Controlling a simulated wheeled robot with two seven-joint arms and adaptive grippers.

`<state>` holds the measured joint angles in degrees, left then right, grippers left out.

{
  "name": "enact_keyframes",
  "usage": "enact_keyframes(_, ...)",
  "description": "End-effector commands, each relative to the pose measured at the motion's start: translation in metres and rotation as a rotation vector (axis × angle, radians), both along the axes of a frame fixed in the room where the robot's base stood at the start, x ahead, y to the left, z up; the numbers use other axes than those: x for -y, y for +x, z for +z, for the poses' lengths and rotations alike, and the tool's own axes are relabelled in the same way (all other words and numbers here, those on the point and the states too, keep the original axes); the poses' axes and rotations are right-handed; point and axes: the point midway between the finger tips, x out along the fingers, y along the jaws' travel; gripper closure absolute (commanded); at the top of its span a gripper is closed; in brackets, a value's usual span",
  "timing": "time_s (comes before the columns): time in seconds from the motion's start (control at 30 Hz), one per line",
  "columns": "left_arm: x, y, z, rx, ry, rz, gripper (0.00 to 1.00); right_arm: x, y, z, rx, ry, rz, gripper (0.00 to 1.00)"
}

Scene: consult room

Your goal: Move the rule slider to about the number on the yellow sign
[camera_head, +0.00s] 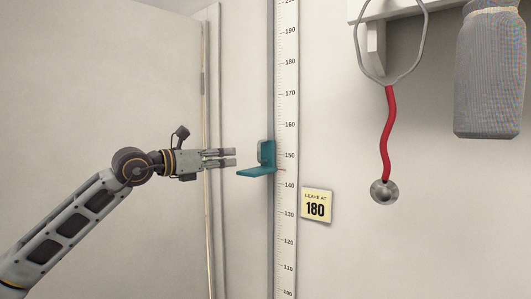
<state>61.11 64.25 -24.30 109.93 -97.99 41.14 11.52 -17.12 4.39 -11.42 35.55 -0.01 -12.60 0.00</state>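The tall white rule (286,60) stands upright on the wall, its numbers rising upward. The yellow sign (317,206) to the right of the rule reads "LEAVE AT 180". My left gripper (235,158) comes in from the left and points right, with a narrow gap between its two fingers. Its tips are just left of the slider, at about its height, and look apart from it. My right gripper is not in view.
A stethoscope with a red tube (388,125) hangs from a white shelf (376,45) at the upper right. A grey bag-like thing (490,80) hangs beside it. A door (110,80) and its frame (214,70) are behind my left arm. The wall around the slider is clear.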

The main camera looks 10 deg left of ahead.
Motion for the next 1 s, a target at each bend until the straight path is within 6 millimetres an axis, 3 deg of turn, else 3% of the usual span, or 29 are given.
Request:
enact_keyframes(0.17,-0.001,-0.013,0.012,0.038,0.063,0.029,0.68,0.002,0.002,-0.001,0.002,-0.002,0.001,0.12)
enact_keyframes(0.57,-0.001,-0.013,0.013,0.041,0.066,0.031,0.68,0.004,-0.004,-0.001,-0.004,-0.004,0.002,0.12)
enact_keyframes(1.0,0.011,0.007,0.015,0.041,0.063,0.029,0.68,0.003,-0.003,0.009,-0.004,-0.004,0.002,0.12)
